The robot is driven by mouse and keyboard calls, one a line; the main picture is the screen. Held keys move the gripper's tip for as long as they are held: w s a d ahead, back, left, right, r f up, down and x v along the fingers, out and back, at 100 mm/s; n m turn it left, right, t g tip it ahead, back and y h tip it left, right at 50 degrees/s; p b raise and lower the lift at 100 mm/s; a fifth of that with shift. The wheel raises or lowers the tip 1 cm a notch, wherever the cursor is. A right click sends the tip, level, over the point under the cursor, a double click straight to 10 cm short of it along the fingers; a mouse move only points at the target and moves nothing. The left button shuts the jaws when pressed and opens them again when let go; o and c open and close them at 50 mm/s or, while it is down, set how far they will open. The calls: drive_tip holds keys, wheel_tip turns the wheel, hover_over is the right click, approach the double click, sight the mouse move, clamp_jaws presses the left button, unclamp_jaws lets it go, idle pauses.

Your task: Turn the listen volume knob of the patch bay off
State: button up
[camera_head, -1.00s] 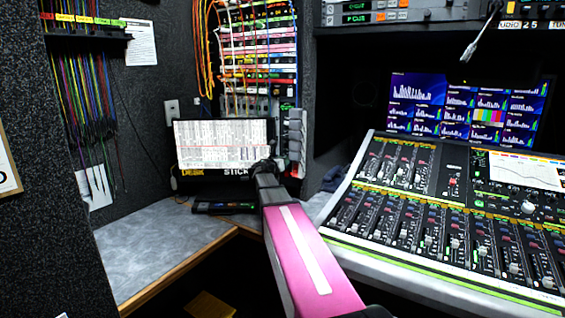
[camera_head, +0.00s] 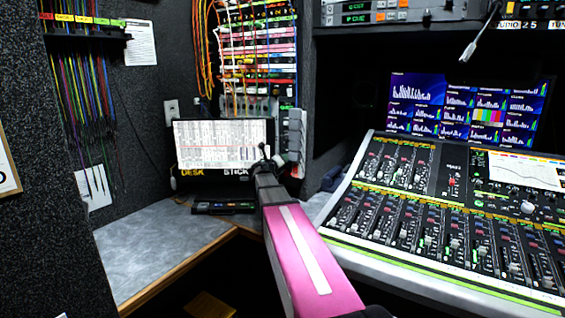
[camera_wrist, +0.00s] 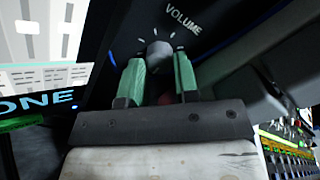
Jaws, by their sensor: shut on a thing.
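The listen volume knob (camera_wrist: 158,50) is a small grey round knob on a dark panel, with white tick marks around it and the word VOLUME above. In the wrist view my gripper (camera_wrist: 159,64) has its two green fingertips on either side of the knob, shut on it. In the head view my gripper (camera_head: 264,156) is at the right end of the lit screen, below the patch bay (camera_head: 258,60) with its colored cords. The knob cannot be made out there, and my arm covers part of that area.
A white lit screen (camera_head: 220,143) stands left of my gripper. The grey desk (camera_head: 160,245) in front of it is mostly clear, with a dark flat device (camera_head: 224,207) on it. A large mixing console (camera_head: 430,225) fills the right side.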

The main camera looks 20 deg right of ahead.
drive_tip(key=shift+s, duration=0.1)
idle(0.3)
drive_tip(key=o, duration=0.9)
drive_tip(key=v, duration=1)
drive_tip(key=shift+s+a, duration=0.25)
drive_tip(key=shift+a, duration=0.1)
